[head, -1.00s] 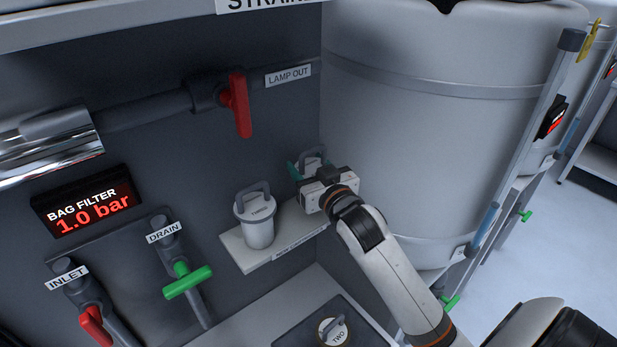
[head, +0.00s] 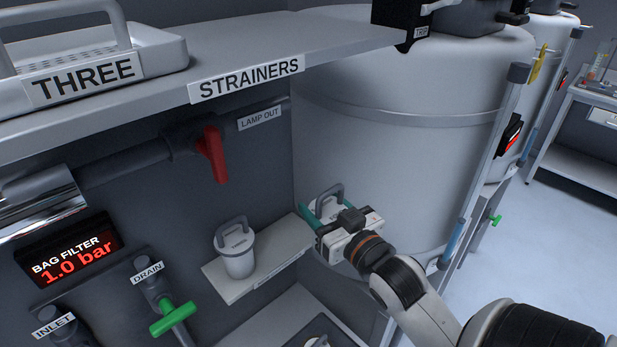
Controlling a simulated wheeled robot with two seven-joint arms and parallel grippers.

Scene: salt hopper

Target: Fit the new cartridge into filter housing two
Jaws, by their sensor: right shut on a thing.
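My right gripper (head: 318,222), with teal fingers, is shut on a white cartridge with a grey loop handle (head: 327,200). It holds it at the right end of the small shelf; the body is mostly hidden by the gripper, and I cannot tell whether it is clear of the shelf. Another white cartridge with a grey handle (head: 237,252) stands upright on that shelf (head: 225,284). The housing lid that was labelled TWO (head: 318,342) is just inside the bottom edge, mostly cut off. My left gripper is not in view.
A shelf labelled STRAINERS (head: 246,78) overhangs above, with a tray marked THREE (head: 84,78). A large white tank (head: 400,150) stands close behind the gripper. Red (head: 212,155) and green (head: 173,318) valve handles stick out at the left. The bag filter display (head: 68,258) reads 1.0 bar.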

